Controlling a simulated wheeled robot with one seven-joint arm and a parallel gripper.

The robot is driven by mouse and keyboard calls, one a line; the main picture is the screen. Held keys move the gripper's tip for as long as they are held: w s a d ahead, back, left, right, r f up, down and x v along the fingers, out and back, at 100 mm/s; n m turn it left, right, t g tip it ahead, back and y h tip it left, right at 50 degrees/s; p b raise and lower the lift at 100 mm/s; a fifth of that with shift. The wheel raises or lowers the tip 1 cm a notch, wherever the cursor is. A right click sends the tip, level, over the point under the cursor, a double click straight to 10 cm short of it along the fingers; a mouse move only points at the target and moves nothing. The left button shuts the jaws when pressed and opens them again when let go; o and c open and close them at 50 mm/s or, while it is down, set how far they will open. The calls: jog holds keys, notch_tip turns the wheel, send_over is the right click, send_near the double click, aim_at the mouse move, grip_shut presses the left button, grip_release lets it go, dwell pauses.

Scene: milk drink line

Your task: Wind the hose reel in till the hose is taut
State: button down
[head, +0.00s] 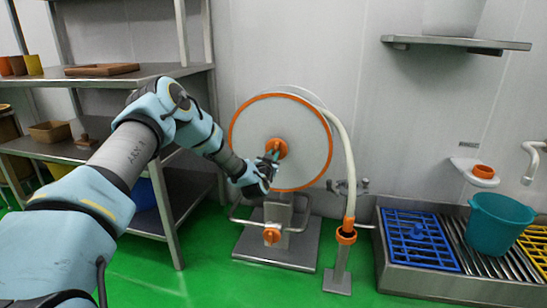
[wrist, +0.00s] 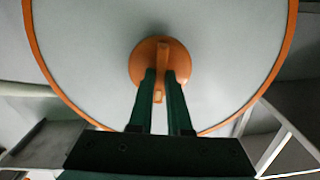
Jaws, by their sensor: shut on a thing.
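The hose reel (head: 300,130) is a large pale disc with an orange rim, standing upright on a grey metal stand (head: 290,235). It fills much of the wrist view (wrist: 90,50). Its orange hub (head: 282,143) has a raised orange grip piece, also in the wrist view (wrist: 160,55). My gripper (head: 272,156) is at the hub, its two dark green fingers (wrist: 160,85) shut on the orange grip piece. The pale hose (head: 347,150) leaves the top of the reel and curves down to an orange-collared post (head: 346,236). Its slack is hard to judge.
A metal shelf unit (head: 140,75) with cups and trays stands left. At right is a sink bench (head: 440,285) with blue and yellow racks and a teal bucket (head: 499,222). A wall shelf (head: 455,43) hangs above. Green floor in front is clear.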

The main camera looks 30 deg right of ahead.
jog(key=shift+n+b, duration=0.3)
jog(key=shift+n, duration=0.8)
jog(key=c, duration=0.9)
grip_release()
jog(key=shift+o, duration=0.2)
jog(key=shift+s+a, duration=0.1)
jog(key=p+v, duration=0.1)
jog(key=v, duration=0.9)
jog(key=shift+s+a, duration=0.2)
jog(key=shift+s, duration=0.05)
